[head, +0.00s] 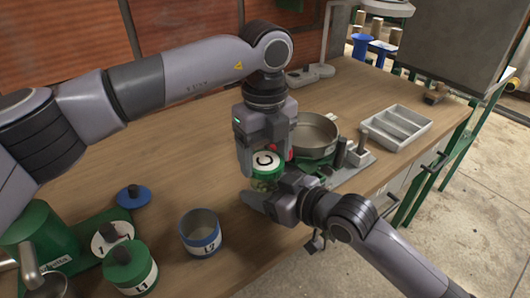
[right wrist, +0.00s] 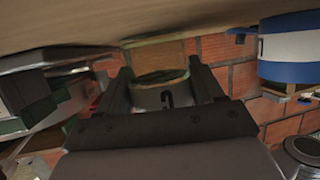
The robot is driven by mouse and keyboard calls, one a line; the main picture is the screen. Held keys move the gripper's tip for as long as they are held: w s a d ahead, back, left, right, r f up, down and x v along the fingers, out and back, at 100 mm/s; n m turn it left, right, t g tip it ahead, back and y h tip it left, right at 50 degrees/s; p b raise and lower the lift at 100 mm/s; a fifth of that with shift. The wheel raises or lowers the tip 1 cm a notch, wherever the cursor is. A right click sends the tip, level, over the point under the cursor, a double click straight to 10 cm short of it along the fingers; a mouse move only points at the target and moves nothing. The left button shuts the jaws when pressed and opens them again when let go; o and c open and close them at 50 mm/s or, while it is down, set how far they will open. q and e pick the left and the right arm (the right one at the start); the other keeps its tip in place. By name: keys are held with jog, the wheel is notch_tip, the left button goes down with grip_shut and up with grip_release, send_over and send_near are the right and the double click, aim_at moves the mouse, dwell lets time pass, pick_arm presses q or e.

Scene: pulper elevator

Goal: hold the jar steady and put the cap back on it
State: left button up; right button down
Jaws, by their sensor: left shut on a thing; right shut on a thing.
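My right gripper (head: 264,192) is shut on the jar from the front right. My left gripper (head: 265,155) points down from above, shut on the cap. Whether the cap is seated or slightly above the jar, I cannot tell. In the right wrist view the jar (right wrist: 160,58) shows between my right fingers, its lower part hidden.
A round metal pan (head: 314,137) and a grey fixture (head: 350,160) stand close to the right. A grey divided tray (head: 396,128) is farther right. The blue-banded L2 canister (head: 200,235), green L1 canister (head: 130,268) and blue lid (head: 133,196) are at left.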

pick_arm(q)
jog(key=m, duration=0.6)
jog(key=o, duration=1.2)
jog(key=shift+c, duration=0.2)
jog(key=shift+r, duration=0.1)
jog(key=shift+r, duration=2.2)
jog(key=shift+c, duration=0.4)
